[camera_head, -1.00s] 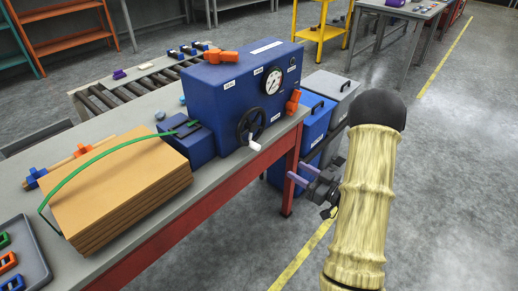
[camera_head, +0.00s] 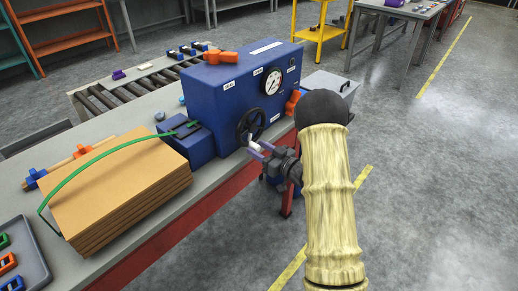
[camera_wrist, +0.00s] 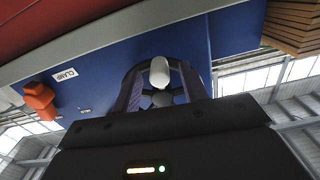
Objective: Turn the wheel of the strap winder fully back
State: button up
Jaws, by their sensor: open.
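The strap winder is a blue box (camera_head: 225,95) on the bench, with a dial and a dark handwheel (camera_head: 252,124) on its front. A white crank knob (camera_head: 254,148) sticks out low on the wheel. My gripper (camera_head: 259,150) is open at the knob, its purple fingers pointing at the wheel. In the wrist view the white knob (camera_wrist: 159,72) lies between the two purple fingers (camera_wrist: 158,88), and the dark wheel (camera_wrist: 162,98) shows behind it. I cannot tell whether the fingers touch the knob.
A stack of brown cardboard (camera_head: 120,185) with a green strap (camera_head: 105,156) over it lies left of the winder. Orange levers sit on the box top (camera_head: 221,57) and right side (camera_head: 292,102). A grey bin (camera_head: 331,86) stands behind my arm. The floor at right is clear.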

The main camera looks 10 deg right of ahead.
jog(key=shift+w+a, duration=0.25)
jog(key=shift+w, duration=0.1)
grip_shut()
jog(key=shift+d+r+m, duration=0.1)
jog(key=shift+m, duration=0.2)
